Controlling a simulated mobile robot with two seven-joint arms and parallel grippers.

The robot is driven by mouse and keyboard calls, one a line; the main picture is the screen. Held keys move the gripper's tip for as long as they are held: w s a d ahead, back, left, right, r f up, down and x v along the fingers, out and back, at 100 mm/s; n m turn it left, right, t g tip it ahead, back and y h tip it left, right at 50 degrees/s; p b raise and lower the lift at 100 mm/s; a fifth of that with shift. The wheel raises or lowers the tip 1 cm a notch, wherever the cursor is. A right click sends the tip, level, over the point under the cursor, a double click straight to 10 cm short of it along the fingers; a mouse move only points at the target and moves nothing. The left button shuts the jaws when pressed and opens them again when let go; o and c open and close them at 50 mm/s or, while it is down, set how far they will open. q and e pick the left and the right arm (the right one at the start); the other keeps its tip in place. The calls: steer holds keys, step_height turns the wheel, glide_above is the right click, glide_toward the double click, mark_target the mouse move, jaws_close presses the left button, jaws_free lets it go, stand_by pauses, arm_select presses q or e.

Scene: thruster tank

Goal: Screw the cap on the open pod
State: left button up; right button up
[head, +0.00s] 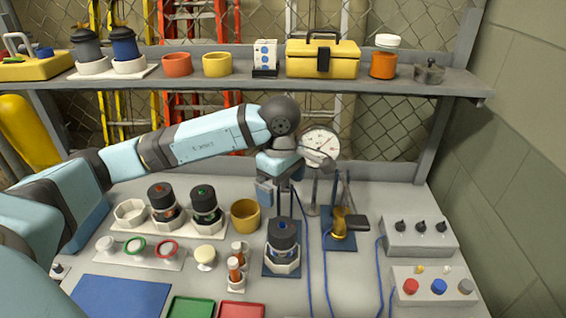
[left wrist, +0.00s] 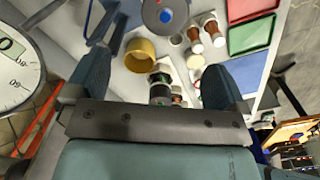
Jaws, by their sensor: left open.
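A dark pod (head: 283,234) with a blue mark on its top stands upright in a white holder (head: 283,263) on a blue mat in the middle of the bench. Its round grey top with the blue spot (left wrist: 165,15) shows at the upper edge of the left wrist view. I cannot tell whether that top is a separate cap. My left gripper (head: 285,205) is above this pod, fingers pointing down; in the left wrist view (left wrist: 155,85) its fingers are apart with nothing between them. Two more dark pods, red-marked (head: 163,203) and green-marked (head: 205,205), stand in a white rack. My right gripper is not in view.
A yellow cup (head: 245,216) stands left of the middle pod. Green and red rings (head: 135,246) sit on a white strip. Small orange-and-white bottles (head: 236,272) are close left of the pod. A brass tool (head: 342,225) and control boxes (head: 418,237) stand right. A shelf (head: 370,88) spans the back.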

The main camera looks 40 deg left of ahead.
mark_target(282, 224)
arm_select(q)
steer(key=f, duration=0.2)
steer(key=s+f, duration=0.1)
steer(key=shift+d, duration=0.3)
step_height(282, 224, down, 9)
steer(key=shift+w+r+p, duration=0.1)
steer(key=shift+w+p, duration=0.05)
steer(key=shift+p, duration=0.65)
steer(key=shift+f, duration=0.8)
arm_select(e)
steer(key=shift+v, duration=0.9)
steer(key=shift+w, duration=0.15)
arm_select(q)
steer(key=shift+c, duration=0.2)
